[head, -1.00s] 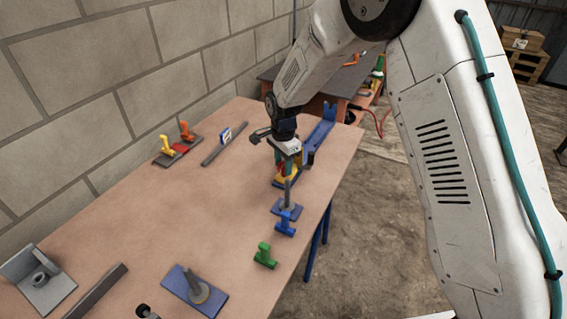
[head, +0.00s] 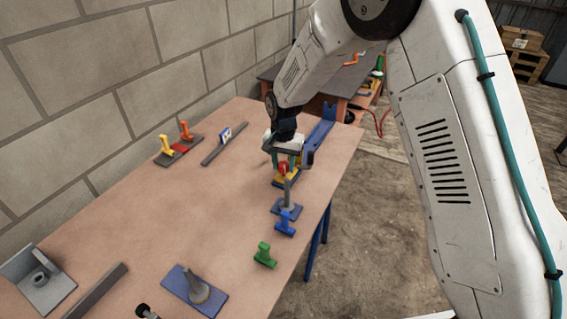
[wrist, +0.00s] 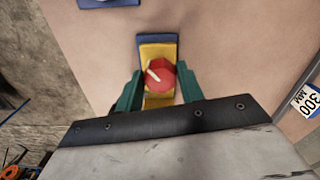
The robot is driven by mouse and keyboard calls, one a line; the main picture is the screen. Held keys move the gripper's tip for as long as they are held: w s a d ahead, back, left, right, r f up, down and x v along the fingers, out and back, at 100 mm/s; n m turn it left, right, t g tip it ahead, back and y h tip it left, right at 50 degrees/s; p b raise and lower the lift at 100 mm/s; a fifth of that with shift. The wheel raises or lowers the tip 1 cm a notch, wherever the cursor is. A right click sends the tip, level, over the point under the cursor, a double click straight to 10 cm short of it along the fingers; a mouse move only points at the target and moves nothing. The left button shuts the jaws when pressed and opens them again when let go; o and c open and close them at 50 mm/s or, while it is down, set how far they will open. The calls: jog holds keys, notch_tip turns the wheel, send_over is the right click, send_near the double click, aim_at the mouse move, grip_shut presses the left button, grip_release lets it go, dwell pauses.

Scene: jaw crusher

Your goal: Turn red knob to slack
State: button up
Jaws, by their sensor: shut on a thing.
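The red knob (wrist: 161,76) has a pale pointer mark and sits on a yellow plate (wrist: 158,52) over a blue base (wrist: 157,38). In the wrist view the mark slants toward the upper left. My gripper (wrist: 160,88) has teal fingers, one on each side of the knob, and is shut on it. In the head view the knob (head: 283,169) shows as a small red patch beneath my gripper (head: 286,163), near the table's right edge. Any label for slack cannot be made out.
A grey post on a blue plate (head: 287,208) stands just in front of the knob, with a blue handle (head: 285,224) and green handle (head: 264,255) nearer. A blue channel (head: 322,130) lies behind. Yellow (head: 166,145) and orange (head: 186,131) handles stand by the wall. The table's middle is clear.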

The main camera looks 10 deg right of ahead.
aim_at(284, 165)
jog(key=n, duration=0.5)
jog(key=shift+n, duration=0.3)
jog(key=shift+d+n, duration=0.1)
jog(key=shift+n, duration=2.2)
jog(key=o, duration=1)
notch_tip(284, 165, up, 8)
jog(key=shift+f, duration=0.1)
